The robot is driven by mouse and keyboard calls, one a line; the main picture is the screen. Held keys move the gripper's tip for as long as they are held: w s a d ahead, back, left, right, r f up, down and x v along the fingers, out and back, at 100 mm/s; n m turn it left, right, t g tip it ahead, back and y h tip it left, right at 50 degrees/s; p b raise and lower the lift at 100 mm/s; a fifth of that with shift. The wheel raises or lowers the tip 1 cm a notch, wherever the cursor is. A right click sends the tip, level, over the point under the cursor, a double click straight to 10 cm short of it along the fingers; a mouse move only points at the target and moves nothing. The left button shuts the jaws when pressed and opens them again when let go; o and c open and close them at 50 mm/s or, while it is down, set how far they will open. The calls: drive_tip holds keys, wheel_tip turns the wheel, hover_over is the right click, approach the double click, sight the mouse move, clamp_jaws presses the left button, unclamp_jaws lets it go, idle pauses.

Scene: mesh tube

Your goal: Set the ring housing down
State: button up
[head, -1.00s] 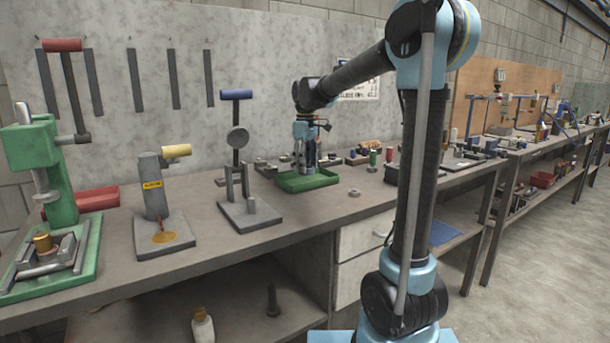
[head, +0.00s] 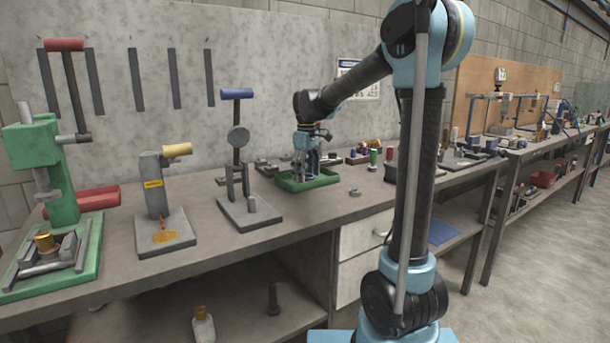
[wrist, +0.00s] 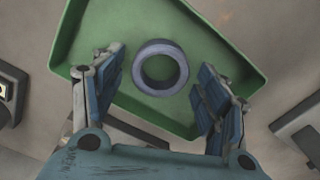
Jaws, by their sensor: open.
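The ring housing (wrist: 160,67), a grey-blue ring with an open centre, lies flat inside the green tray (wrist: 225,28) in the wrist view. The tray floor shows through its hole. My gripper (wrist: 158,82) is open, with one finger on each side of the ring and a visible gap to both. In the head view my gripper (head: 305,172) points down into the green tray (head: 326,181) on the bench. There the ring is hidden by the fingers and tray wall.
A small grey ring-like part (head: 354,192) lies on the bench right of the tray. A grey fixture (head: 250,212) stands to the left, with a yellow-handled stand (head: 155,195) and a green press (head: 60,170) beyond. The bench front is fairly clear.

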wheel_tip(320, 180, up, 12)
idle(0.6)
